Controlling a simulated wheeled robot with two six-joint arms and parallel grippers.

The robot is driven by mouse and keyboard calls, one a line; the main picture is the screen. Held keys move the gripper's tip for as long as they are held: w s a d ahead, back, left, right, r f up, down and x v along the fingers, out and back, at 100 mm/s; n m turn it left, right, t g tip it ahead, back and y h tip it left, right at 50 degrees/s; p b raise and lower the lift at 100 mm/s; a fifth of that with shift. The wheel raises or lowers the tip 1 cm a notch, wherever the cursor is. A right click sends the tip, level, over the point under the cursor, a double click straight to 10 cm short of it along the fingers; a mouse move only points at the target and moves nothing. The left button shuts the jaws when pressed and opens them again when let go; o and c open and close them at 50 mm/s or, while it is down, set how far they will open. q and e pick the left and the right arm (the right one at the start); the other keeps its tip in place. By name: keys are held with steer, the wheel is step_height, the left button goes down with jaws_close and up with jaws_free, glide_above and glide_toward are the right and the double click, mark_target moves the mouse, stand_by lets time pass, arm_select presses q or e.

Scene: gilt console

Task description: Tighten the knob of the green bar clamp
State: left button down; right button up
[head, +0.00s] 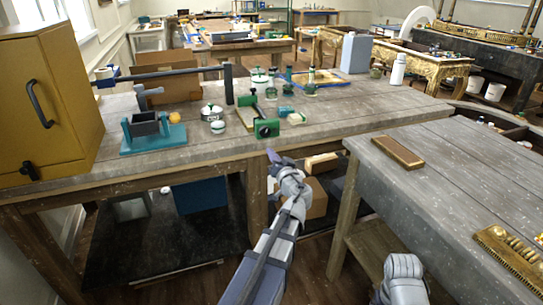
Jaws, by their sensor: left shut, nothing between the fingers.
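The green bar clamp (266,129) lies on the wooden workbench, near its front edge. Its green front block faces me with a dark round part on it that looks like the knob. A wooden piece and a second green end show behind the block. My left gripper (272,156) is just below and in front of the clamp, below the bench's front edge. Its fingers are shut, hold nothing, and appear apart from the knob. Part of my right arm shows at the bottom right; its gripper is out of view.
A teal vise (152,133) and a yellow cabinet (45,100) stand to the left on the bench. Jars and a white tin (211,112) sit around the clamp.

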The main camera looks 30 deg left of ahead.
arm_select(q)
steer(key=x, duration=0.6)
steer(key=shift+w+a, duration=0.15)
steer(key=shift+a, duration=0.05)
steer(key=shift+r+p, duration=0.35)
steer(key=shift+r, duration=0.05)
stand_by(0.6)
steer(key=shift+s+a+r+p, duration=0.3)
steer(key=shift+s+a+p, duration=0.05)
steer(key=shift+s, duration=0.05)
stand_by(0.5)
steer(key=shift+f, duration=0.15)
steer(key=shift+s+a+f+b, duration=0.15)
steer(key=shift+s+f+b, duration=0.1)
steer(key=shift+b, duration=0.15)
steer(key=v, duration=0.6)
stand_by(0.3)
